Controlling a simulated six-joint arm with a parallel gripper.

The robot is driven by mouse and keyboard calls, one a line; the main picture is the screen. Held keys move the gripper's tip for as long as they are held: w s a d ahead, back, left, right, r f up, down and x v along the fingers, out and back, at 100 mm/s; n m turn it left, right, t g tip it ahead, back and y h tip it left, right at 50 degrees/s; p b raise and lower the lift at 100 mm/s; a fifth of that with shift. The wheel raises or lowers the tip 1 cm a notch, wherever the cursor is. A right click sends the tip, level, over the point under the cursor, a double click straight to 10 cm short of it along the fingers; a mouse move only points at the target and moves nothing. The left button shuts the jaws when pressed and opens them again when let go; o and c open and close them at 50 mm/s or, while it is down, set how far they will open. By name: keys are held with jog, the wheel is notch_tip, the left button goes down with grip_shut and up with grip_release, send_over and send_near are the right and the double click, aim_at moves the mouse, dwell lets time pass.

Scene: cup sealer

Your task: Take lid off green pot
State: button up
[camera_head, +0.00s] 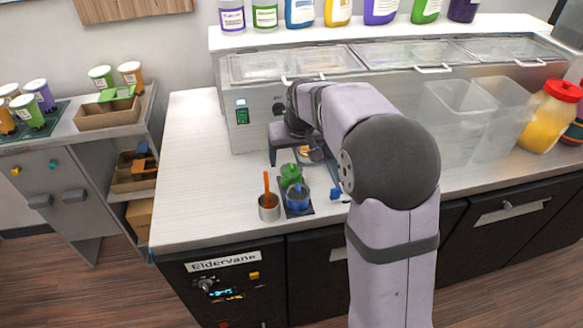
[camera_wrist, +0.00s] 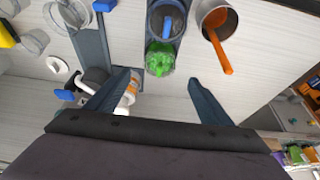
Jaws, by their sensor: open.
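The green pot (camera_head: 291,175) stands on the counter in a dark holder, just behind a blue pot (camera_head: 298,200). In the wrist view the green pot (camera_wrist: 160,60) shows a bright green top with a raised part; I cannot make out where lid and body meet. The blue pot (camera_wrist: 167,20) is beyond it. My gripper (camera_wrist: 161,78) is open and empty, its two dark fingers spread wide with the green pot between and just beyond their tips. In the head view my gripper (camera_head: 289,157) is over the counter just behind the green pot.
A metal cup (camera_head: 269,208) with an orange-handled tool stands left of the blue pot. An orange-and-white container (camera_wrist: 131,91) is close to the left finger. Clear bins (camera_head: 450,125) and a red-lidded jar (camera_head: 552,115) stand at right. The counter's left part is clear.

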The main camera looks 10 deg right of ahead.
aim_at(292, 166)
jog(key=shift+p+x, duration=1.35)
jog(key=shift+x, duration=1.35)
jog(key=shift+c, duration=0.3)
jog(key=c, duration=1)
